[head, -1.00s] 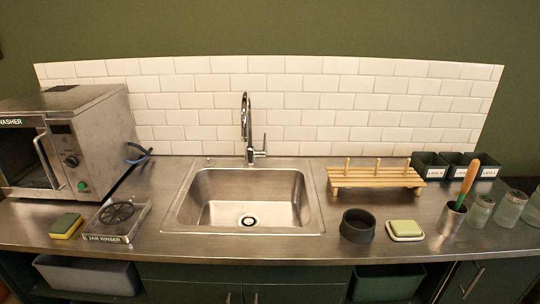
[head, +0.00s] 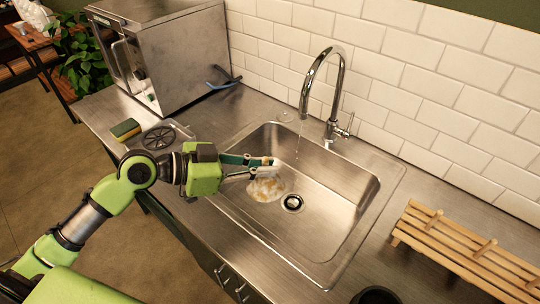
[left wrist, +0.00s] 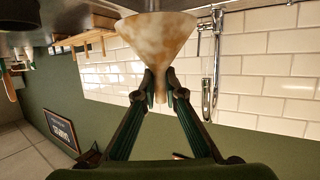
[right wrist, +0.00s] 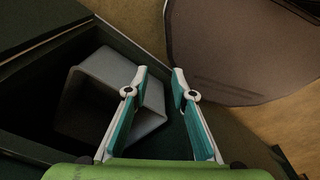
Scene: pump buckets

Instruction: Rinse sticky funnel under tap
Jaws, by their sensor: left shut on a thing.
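The funnel (head: 266,188) is whitish and translucent with brown-yellow stains. In the head view it hangs over the left part of the sink basin (head: 335,225). My left gripper (head: 268,166) is shut on its narrow stem; the left wrist view shows the stained cone (left wrist: 157,38) beyond the fingertips (left wrist: 160,88). The chrome tap (head: 335,75) arches over the basin, its spout to the right of and behind the funnel. A faint thin line below the spout looks like water. My right gripper (right wrist: 157,78) is open and empty, seen only in the right wrist view.
The jar rinser (head: 160,137) and sponge (head: 126,129) lie left of the sink, in front of the steel washer (head: 170,55). A wooden peg rack (head: 465,250) stands to the right. A grey bin (right wrist: 85,115) shows near my right gripper.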

